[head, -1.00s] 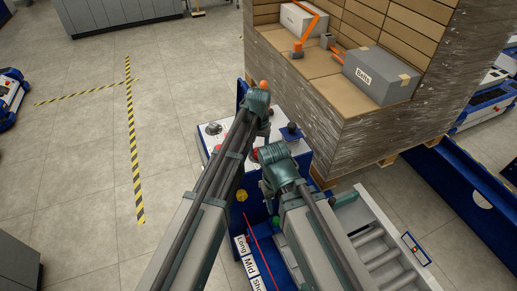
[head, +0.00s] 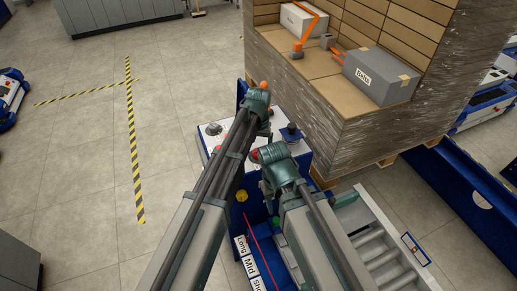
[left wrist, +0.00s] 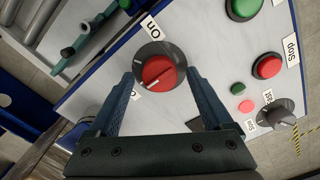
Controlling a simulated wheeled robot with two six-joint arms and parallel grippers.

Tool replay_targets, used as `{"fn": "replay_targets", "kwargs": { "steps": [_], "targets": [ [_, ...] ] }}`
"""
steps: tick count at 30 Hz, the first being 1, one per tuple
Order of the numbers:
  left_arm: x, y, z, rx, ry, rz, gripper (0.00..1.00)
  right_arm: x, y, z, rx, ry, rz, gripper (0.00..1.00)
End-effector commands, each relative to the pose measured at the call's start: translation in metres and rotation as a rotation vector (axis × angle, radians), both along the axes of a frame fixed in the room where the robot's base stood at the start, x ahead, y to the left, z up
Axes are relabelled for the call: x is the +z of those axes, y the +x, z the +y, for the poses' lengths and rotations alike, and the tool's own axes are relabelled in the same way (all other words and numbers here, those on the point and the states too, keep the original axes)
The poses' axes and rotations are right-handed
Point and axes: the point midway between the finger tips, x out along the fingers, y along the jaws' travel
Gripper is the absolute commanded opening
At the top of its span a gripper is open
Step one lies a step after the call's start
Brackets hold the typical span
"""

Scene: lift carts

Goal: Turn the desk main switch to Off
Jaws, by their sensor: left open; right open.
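The main switch (left wrist: 158,72) shows in the left wrist view as a red rotary knob on a dark round collar, set in a pale panel (left wrist: 105,88). An "On" label (left wrist: 152,27) lies above it. A second label at its lower left is mostly hidden by a finger. A white line on the knob runs toward its lower left. My left gripper (left wrist: 157,88) is open, with one finger on each side of the knob; contact cannot be told. My right gripper (head: 265,154) is over the desk's right part.
Green (left wrist: 243,6) and red (left wrist: 267,65) buttons and a dark selector knob (left wrist: 276,118) sit on the same panel. A wrapped pallet load (head: 345,130) stands close behind the desk. A roller conveyor (head: 380,250) lies at right.

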Motion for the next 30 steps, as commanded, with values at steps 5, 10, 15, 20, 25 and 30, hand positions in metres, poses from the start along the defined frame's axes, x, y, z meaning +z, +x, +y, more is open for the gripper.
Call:
{"fn": "replay_targets", "kwargs": {
  "steps": [5, 10, 15, 20, 25, 30],
  "targets": [
    [0.017, 0.000, 0.000, 0.000, 0.000, 0.000, 0.84, 0.017, 0.000, 0.000, 0.000, 0.000, 0.000, 0.50],
    [0.041, 0.000, 0.000, 0.000, 0.000, 0.000, 0.84, 0.041, 0.000, 0.000, 0.000, 0.000, 0.000, 0.50],
    [0.068, 0.000, 0.000, 0.000, 0.000, 0.000, 0.84, 0.068, 0.000, 0.000, 0.000, 0.000, 0.000, 0.50],
    [0.093, 0.000, 0.000, 0.000, 0.000, 0.000, 0.84, 0.093, 0.000, 0.000, 0.000, 0.000, 0.000, 0.50],
    [0.118, 0.000, 0.000, 0.000, 0.000, 0.000, 0.84, 0.118, 0.000, 0.000, 0.001, 0.000, 0.000, 0.50],
    [0.134, 0.000, 0.000, 0.001, 0.000, 0.000, 0.84, 0.134, 0.000, 0.000, 0.002, 0.000, 0.000, 0.50]
  ]
}}
